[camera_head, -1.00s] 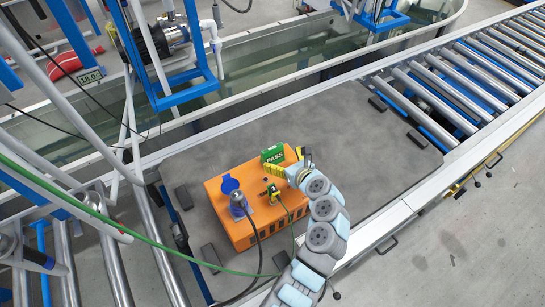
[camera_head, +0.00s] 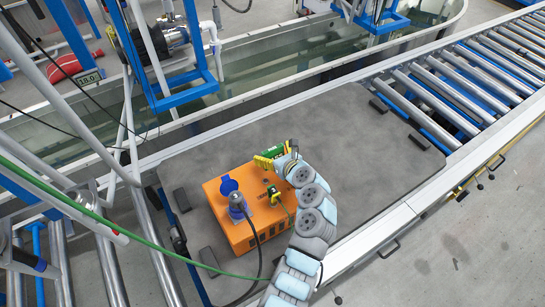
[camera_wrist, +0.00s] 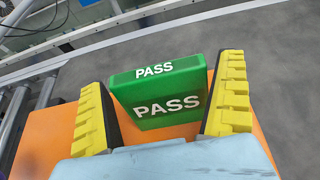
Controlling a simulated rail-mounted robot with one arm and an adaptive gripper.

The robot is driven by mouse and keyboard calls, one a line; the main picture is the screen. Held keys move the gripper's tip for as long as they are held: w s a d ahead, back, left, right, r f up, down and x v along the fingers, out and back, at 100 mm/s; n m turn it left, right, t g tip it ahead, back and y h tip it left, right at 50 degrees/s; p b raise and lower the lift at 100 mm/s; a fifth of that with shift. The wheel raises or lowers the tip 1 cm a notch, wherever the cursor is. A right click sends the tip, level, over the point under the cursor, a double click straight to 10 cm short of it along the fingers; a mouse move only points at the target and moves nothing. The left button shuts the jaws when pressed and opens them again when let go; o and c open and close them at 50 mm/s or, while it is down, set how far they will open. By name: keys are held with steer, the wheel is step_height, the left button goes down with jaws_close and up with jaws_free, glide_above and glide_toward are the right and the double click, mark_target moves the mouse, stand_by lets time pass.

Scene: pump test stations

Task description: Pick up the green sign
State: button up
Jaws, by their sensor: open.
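The green sign (camera_wrist: 160,95) reads PASS on its top and front faces in the wrist view. It stands upright at the far edge of the orange box (camera_head: 228,215). My gripper (camera_wrist: 163,105) is open, with one yellow ribbed finger on each side of the sign. In the head view my gripper (camera_head: 272,158) is over the box's far right corner, and the arm hides most of the sign (camera_head: 273,150).
The orange box carries a blue-capped socket (camera_head: 230,186) and a green-yellow fitting (camera_head: 272,192) near the arm. A black cable (camera_head: 258,255) and a green hose (camera_head: 150,245) run close by. The grey mat (camera_head: 350,150) to the right is clear.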

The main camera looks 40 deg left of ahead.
steer(key=c, duration=1)
